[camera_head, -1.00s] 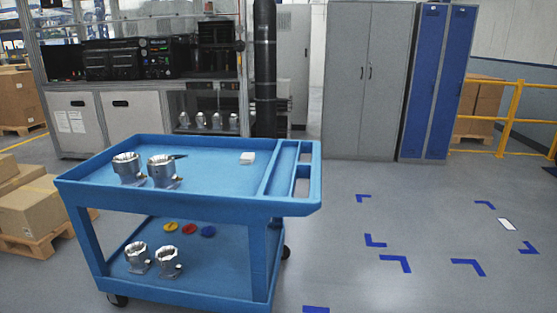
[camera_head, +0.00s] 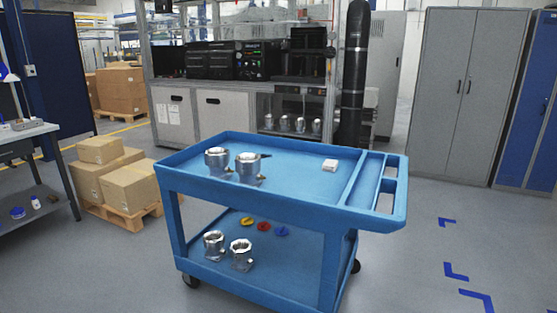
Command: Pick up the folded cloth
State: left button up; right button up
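A small white folded cloth (camera_head: 330,165) lies flat on the top shelf of a blue cart (camera_head: 300,200), toward the right, near the divider beside the handle end. Two metal housings (camera_head: 217,160) (camera_head: 249,167) stand on the same shelf to its left, clear of the cloth. Neither of my grippers is in the picture.
The lower shelf holds two more housings (camera_head: 241,253) and yellow, red and blue discs (camera_head: 263,226). Boxes on a pallet (camera_head: 128,188) and a grey bench (camera_head: 30,132) stand left. Grey cabinets (camera_head: 467,95) stand at the back right. Floor right of the cart is open.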

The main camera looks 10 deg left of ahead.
aim_at(329, 165)
jog(key=i+l+z, duration=0.1)
jog(key=z, duration=0.3)
jog(key=i+l+z, duration=0.1)
jog(key=z, duration=0.35)
jog(key=i+z, duration=0.1)
jog(key=z, duration=0.3)
jog(key=i, duration=3.6)
jog(key=i+l+u, duration=0.1)
jog(key=i+u, duration=0.2)
jog(key=i+l+u, duration=0.15)
jog(key=i+u, duration=0.2)
jog(key=u, duration=1.3)
